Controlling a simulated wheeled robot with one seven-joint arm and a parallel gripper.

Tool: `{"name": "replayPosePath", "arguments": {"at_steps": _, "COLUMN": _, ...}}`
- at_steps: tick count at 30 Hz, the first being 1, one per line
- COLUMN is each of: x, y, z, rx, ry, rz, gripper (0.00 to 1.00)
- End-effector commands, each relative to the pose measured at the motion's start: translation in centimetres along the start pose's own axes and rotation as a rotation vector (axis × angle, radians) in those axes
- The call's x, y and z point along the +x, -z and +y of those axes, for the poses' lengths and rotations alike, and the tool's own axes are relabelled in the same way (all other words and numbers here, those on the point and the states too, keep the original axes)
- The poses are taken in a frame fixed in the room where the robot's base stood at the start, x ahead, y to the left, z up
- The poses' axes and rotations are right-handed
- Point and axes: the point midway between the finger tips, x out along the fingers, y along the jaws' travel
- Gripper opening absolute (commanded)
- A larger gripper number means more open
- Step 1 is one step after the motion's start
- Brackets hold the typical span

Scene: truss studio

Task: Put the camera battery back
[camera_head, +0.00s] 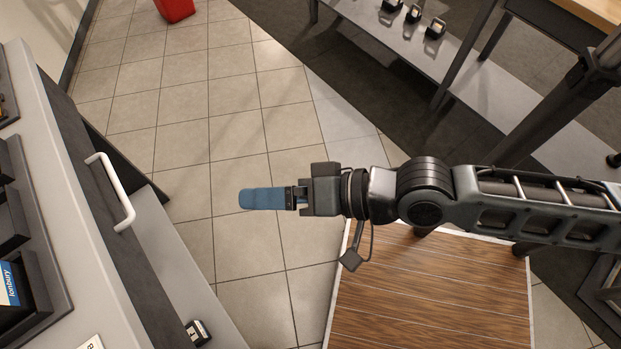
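My gripper (262,198) reaches left over the tiled floor, seen from above. A blue, round-ended piece stands out from its front; I cannot tell whether this is its fingers or a thing held. No gap between fingers shows. A small dark block with a pale label (197,332), perhaps a camera battery, lies on the low grey ledge at the bottom, apart from my gripper. At left, a grey unit holds dark slots (36,285), one with a blue-labelled item (9,284) in it, cut off by the picture edge.
A white handle (112,190) stands out from the left unit's dark front. Several small dark items sit on a grey shelf (365,20) at the top right. A wooden surface (430,295) lies below my arm. A red bin (175,9) stands far back. The tiled floor between is clear.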

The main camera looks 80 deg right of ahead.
Motion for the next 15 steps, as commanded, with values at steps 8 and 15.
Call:
{"name": "replayPosePath", "arguments": {"at_steps": 8, "x": -9.3, "y": 0.6, "z": -1.4, "rx": -0.806, "ry": -0.038, "rz": 0.107, "gripper": 1.0}}
{"name": "replayPosePath", "arguments": {"at_steps": 15, "x": -11.7, "y": 0.5, "z": -2.8, "rx": -1.064, "ry": -0.031, "rz": 0.129, "gripper": 1.0}}
